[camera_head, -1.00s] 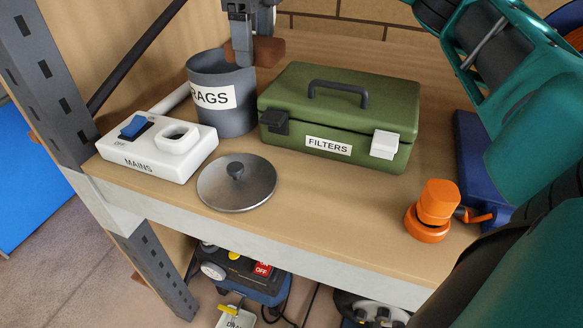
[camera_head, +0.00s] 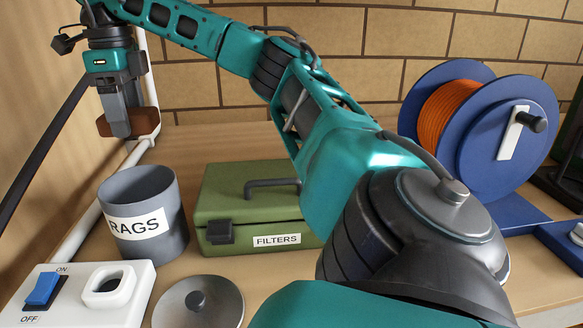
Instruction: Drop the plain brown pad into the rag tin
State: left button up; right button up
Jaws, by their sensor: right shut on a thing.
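My right gripper (camera_head: 117,118) is shut on the plain brown pad (camera_head: 146,127), whose ends stick out past the fingers. The pad is in the air, above and slightly left of the rag tin in the picture, apart from it. I cannot tell whether it is straight over the mouth or behind it. The rag tin (camera_head: 172,232) is a grey, open-topped can labelled RAGS, upright on the bench; its bottom inside is hidden. A round grey lid with a knob (camera_head: 222,300) lies flat on the bench in front of it. My left gripper is out of view.
A green FILTERS box (camera_head: 225,205) stands right of the tin. A pale pipe (camera_head: 80,232) runs behind the tin. A blue reel with orange cord (camera_head: 490,140) stands at the right. My right arm spans the view.

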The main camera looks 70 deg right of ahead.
jog(key=shift+f, duration=2.65)
jog(key=o, duration=1)
jog(key=shift+o, duration=0.2)
jog(key=shift+r, duration=0.1)
jog(key=shift+r, duration=6.4)
jog(key=shift+f, duration=0.1)
